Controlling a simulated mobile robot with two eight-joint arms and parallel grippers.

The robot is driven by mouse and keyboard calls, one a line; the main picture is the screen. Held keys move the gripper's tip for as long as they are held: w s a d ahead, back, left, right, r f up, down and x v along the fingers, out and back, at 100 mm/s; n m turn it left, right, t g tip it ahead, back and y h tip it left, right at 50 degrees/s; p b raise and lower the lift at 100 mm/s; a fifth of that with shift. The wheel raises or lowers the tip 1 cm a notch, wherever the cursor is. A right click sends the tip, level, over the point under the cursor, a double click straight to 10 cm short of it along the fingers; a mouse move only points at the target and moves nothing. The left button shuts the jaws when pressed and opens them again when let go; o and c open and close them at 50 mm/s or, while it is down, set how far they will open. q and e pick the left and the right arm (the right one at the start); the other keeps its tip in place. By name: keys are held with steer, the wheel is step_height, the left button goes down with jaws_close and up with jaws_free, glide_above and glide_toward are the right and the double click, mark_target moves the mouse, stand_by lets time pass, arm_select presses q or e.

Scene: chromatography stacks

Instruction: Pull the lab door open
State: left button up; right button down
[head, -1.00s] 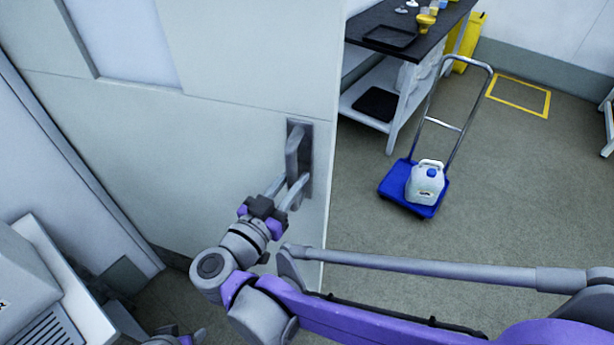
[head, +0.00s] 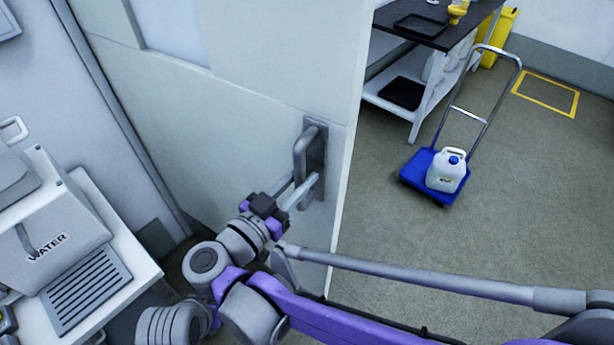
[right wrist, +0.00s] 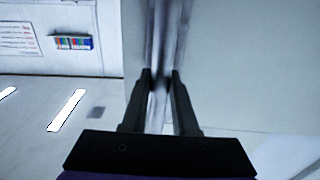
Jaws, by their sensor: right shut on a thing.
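The lab door (head: 235,110) is a pale panel with a window at its upper left. It stands partly open, with its free edge showing and the room beyond visible to the right. A grey upright bar handle (head: 301,152) is on a dark plate near that edge. My right gripper (head: 300,188) is shut on the lower part of the handle. In the right wrist view, the two dark fingers (right wrist: 160,80) close on either side of the metal handle bar (right wrist: 163,45). My left gripper is not in view.
A blue trolley (head: 415,168) carrying a white jug (head: 447,170) stands beyond the doorway, before a dark-topped bench (head: 450,35). A counter (head: 115,235) with a WATER-labelled appliance (head: 65,245) is close at left.

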steer(key=shift+s+a, duration=0.1)
stand_by(0.3)
steer(key=c, duration=0.7)
jaws_free()
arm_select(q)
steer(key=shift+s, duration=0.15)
